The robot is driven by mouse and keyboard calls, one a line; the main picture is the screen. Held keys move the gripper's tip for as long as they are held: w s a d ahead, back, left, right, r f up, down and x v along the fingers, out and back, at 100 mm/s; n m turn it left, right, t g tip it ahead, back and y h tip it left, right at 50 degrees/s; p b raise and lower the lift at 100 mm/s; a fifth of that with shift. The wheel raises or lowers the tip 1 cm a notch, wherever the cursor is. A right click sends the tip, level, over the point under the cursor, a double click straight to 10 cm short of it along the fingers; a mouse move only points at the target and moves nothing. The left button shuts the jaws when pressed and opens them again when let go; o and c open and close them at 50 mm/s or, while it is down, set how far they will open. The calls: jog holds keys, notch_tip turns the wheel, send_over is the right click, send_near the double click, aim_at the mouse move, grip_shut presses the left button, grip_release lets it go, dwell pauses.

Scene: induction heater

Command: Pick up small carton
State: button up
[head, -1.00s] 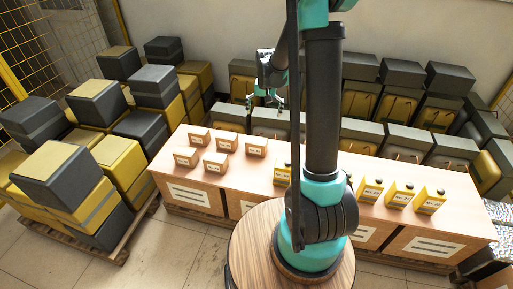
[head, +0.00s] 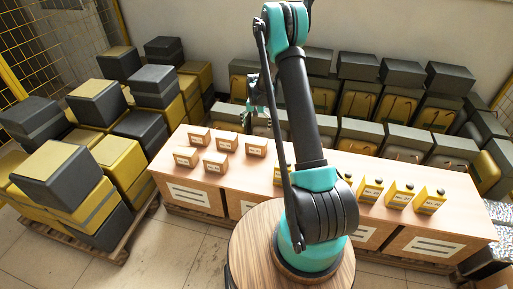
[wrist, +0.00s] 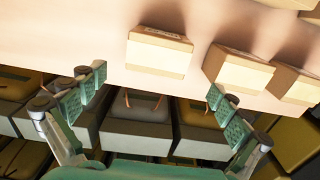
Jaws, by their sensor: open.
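Several small tan cartons with white labels stand on the left part of the long wooden table; one front carton (head: 215,161) and the rightmost carton (head: 256,146) show clearly in the head view. In the wrist view a carton (wrist: 160,52) lies just beyond and between the open fingers. A second carton (wrist: 238,70) is above the right finger, and a third (wrist: 295,85) is at the right edge. My gripper (wrist: 157,85) is open and empty, apart from the cartons. In the head view my gripper (head: 250,108) is small, behind the table's far edge near the rightmost carton.
Rows of dark-lidded boxes (head: 358,136) stand close behind the table. Stacked grey and yellow boxes (head: 62,172) sit on a pallet at left. The table between cartons and containers looks clear.

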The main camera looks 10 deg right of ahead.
aim_at(256, 140)
notch_tip(256, 140, down, 6)
jog(key=shift+w+d+f, duration=0.1)
jog(key=shift+f, duration=1.2)
jog(key=shift+w+d+f, duration=0.1)
jog(key=shift+f, duration=1.2)
jog(key=c, duration=1.1)
